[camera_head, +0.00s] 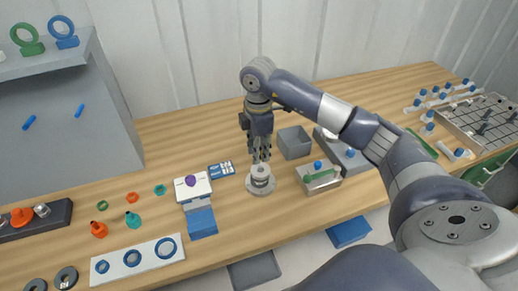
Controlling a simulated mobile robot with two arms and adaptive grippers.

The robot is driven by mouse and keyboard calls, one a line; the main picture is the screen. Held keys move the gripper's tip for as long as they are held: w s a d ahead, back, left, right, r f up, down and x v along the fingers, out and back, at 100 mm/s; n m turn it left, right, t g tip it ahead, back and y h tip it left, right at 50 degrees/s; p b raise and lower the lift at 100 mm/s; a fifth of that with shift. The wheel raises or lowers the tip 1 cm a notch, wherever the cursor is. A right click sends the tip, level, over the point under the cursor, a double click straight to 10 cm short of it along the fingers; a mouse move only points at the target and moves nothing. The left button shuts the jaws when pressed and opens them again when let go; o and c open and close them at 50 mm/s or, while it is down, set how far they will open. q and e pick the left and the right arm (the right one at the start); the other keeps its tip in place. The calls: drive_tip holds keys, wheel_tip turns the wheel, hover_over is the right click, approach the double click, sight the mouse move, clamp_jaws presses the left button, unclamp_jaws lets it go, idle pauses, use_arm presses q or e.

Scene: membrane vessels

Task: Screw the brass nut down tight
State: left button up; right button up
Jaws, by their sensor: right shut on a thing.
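A round grey metal vessel (260,184) with a stepped top and a wide base flange stands upright on the wooden bench. My right gripper (261,158) points straight down over its centre, with the fingertips at or just above its top. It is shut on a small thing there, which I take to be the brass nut. The fingers mostly hide it, and no brass colour can be made out. I cannot tell whether it touches the vessel or how it sits on the thread. My left gripper is not in view.
Left of the vessel are a blue-and-white card (221,169) and a white-and-blue stand (201,222). The bench's front edge is near.

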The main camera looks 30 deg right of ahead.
sight(259, 166)
drive_tip(key=shift+d+f+b, duration=0.15)
drive_tip(key=shift+f+b, duration=0.3)
drive_tip(key=shift+f, duration=0.35)
drive_tip(key=shift+f+b, duration=0.85)
drive_tip(key=shift+f, duration=0.3)
drive_tip(key=shift+f+b, duration=0.3)
drive_tip(key=shift+f, duration=0.3)
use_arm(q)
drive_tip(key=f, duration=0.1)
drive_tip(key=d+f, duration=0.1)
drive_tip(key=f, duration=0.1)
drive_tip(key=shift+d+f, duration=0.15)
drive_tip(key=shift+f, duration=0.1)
use_arm(e)
drive_tip(key=o, duration=1.1)
drive_tip(key=shift+o, duration=0.2)
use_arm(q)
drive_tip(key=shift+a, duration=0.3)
